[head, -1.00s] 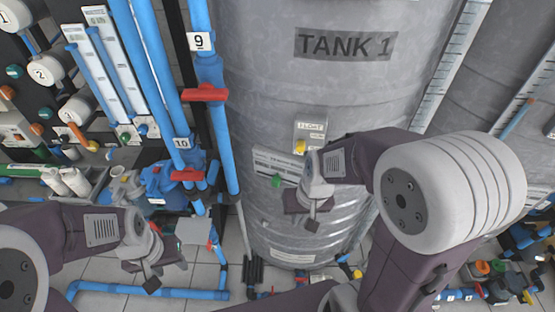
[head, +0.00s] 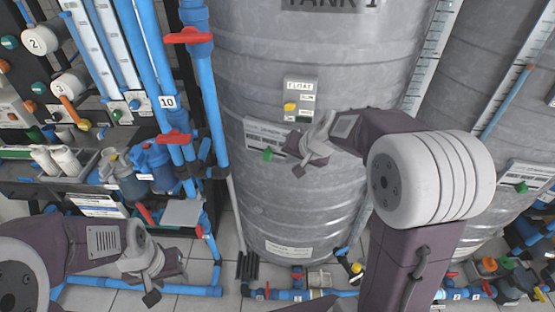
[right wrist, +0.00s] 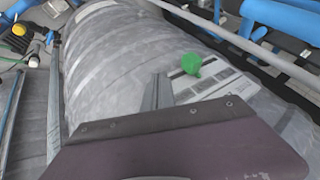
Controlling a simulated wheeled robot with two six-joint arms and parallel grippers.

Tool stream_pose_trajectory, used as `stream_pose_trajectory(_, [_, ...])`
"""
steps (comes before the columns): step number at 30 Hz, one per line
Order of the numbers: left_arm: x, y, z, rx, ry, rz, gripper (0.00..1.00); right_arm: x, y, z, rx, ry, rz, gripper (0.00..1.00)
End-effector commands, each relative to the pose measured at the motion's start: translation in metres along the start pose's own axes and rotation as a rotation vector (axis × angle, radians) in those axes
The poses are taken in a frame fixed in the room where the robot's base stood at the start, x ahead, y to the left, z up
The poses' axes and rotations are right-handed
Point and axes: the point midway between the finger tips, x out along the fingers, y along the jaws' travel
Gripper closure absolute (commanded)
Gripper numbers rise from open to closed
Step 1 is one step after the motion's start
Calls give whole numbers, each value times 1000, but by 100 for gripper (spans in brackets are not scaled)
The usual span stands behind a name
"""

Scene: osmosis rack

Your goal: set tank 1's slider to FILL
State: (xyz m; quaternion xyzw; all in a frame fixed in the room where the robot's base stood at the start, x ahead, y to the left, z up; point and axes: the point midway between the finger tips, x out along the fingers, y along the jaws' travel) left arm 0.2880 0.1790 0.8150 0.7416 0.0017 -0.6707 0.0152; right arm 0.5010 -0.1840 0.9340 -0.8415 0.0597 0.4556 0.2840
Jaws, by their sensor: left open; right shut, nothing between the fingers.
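Tank 1 (head: 330,60) is the large grey ribbed tank in the middle of the head view. A small grey box marked FLOAT (head: 300,88) is on its front, with a yellow knob (head: 290,107) at its left side. The small labels beside the knob are too small to read surely. My right gripper (head: 300,170) is shut and empty in front of the tank, below the box and apart from the yellow knob. It also shows in the right wrist view (right wrist: 158,92). My left gripper (head: 165,286) is open and empty at the lower left.
A green knob (head: 267,154) is on a white label plate just left of my right gripper; it also shows in the right wrist view (right wrist: 191,63). Blue pipes with red handles (head: 188,36) run left of the tank. More pipes and valves lie along the floor.

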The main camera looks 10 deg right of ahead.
Motion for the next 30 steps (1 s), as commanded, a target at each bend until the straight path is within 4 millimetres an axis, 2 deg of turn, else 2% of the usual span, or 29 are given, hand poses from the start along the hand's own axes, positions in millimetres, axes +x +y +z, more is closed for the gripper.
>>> stream_pose_trajectory(2, [7, 0, 1, 0, 0, 0, 55, 19, 1, 2, 0, -2, 1, 100])
stream_pose_trajectory(4, [-6, 0, 0, 0, 0, 0, 55, 19, -14, -1, -5, -3, -1, 100])
stream_pose_trajectory(9, [-14, 0, -2, 0, 0, 0, 55, 29, -31, -1, -3, -1, 0, 100])
stream_pose_trajectory(22, [-15, 0, -2, 0, 0, 0, 55, 34, -36, 0, -1, 1, 1, 100])
stream_pose_trajectory(27, [-42, 1, -4, 0, 0, 0, 55, 40, -62, -2, -4, -5, 1, 100])
stream_pose_trajectory(30, [-49, 1, -5, 0, 0, 0, 55, 48, -72, -1, -3, -2, 0, 100])
